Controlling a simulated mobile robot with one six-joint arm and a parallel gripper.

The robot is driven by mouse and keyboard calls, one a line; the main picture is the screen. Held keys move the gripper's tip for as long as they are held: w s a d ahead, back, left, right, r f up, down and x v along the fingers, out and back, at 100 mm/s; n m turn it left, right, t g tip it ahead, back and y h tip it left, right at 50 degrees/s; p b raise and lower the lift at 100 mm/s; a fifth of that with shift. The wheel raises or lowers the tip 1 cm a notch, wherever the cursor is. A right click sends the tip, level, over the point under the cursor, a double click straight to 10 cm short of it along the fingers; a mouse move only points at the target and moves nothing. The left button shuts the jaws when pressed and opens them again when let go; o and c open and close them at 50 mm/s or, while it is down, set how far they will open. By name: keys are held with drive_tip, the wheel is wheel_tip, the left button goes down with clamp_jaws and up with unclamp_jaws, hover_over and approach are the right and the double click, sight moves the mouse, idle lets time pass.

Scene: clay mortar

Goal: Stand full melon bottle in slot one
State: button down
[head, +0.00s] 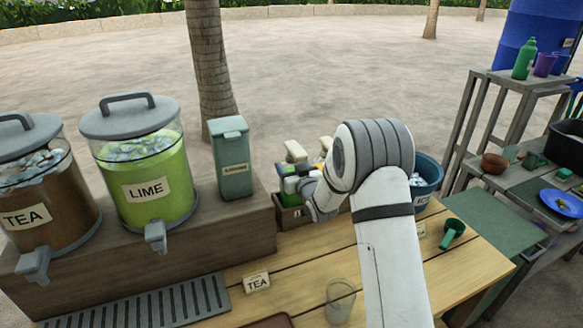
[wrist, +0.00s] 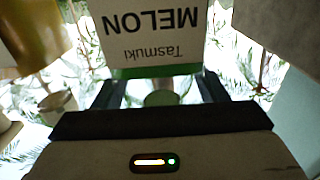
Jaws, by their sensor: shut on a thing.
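The melon bottle (wrist: 150,35), with a white label reading "Tasmuki MELON" upside down and a green band, fills the top middle of the wrist view. My gripper (wrist: 160,95) is shut on it, with dark fingers at both sides. In the head view, a green bottle (head: 287,186) shows at my gripper (head: 300,188), over or in a brown wooden rack (head: 291,218) with a small label. My arm hides much of the rack. I cannot tell whether the bottle's base rests in a slot.
An amber bottle (wrist: 38,30) is close by at upper left in the wrist view. Lime (head: 146,180) and tea (head: 42,210) dispensers and a grey-green box (head: 232,165) stand left. A blue tub (head: 428,178) is right of the rack. A clear cup (head: 340,300) stands in front.

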drive_tip(key=shift+f+b, duration=0.4)
drive_tip(key=shift+b, duration=0.2)
drive_tip(key=shift+c, duration=2.2)
unclamp_jaws()
drive_tip(key=shift+r, duration=0.1)
drive_tip(key=o, duration=0.4)
drive_tip(key=shift+f, duration=0.2)
drive_tip(key=shift+o, duration=0.2)
drive_tip(key=shift+s, duration=0.1)
drive_tip(key=b+v, duration=0.4)
drive_tip(key=v, duration=0.7)
drive_tip(key=shift+b, duration=0.3)
drive_tip(key=shift+r, duration=0.1)
